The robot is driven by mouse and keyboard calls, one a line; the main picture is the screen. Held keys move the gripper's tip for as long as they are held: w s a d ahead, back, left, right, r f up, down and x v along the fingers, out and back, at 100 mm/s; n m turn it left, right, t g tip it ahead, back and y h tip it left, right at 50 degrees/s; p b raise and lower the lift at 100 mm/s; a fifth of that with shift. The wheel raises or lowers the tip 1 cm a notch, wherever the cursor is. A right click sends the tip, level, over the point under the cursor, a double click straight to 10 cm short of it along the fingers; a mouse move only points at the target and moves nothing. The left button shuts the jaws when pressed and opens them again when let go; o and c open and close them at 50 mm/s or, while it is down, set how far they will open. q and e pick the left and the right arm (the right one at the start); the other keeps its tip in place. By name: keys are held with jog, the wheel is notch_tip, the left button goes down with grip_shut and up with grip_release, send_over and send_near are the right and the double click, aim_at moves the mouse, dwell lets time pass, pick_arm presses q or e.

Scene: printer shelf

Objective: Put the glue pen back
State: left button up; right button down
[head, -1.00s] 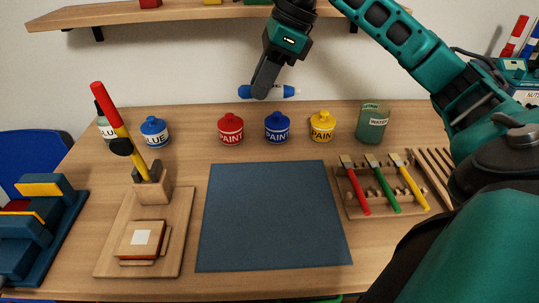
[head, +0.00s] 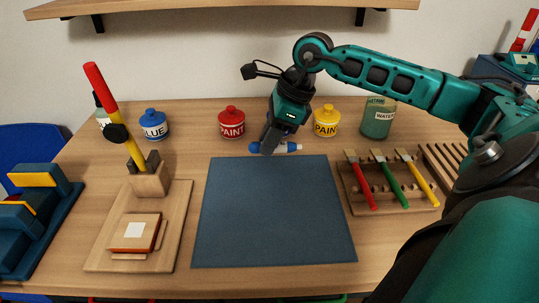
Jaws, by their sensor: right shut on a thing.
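The glue pen (head: 289,147) is a short blue pen with a white tip on its right end. It lies level in the jaws of my right gripper (head: 268,145), which is shut on it. The pen is over or near the back edge of the dark blue mat (head: 274,215), in front of the paint jars; I cannot tell its exact height. My left gripper does not show.
A brush rack (head: 386,206) is at right. A wooden stand (head: 150,180) holds a tall red-yellow tool at left. The mat is clear.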

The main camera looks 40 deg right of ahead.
notch_tip(320, 180, down, 4)
jog(key=shift+r, duration=0.15)
jog(key=shift+f, duration=0.25)
jog(key=shift+b, duration=0.3)
jog(key=shift+f, duration=0.15)
jog(key=c, duration=0.9)
grip_release()
jog(key=shift+c, duration=0.2)
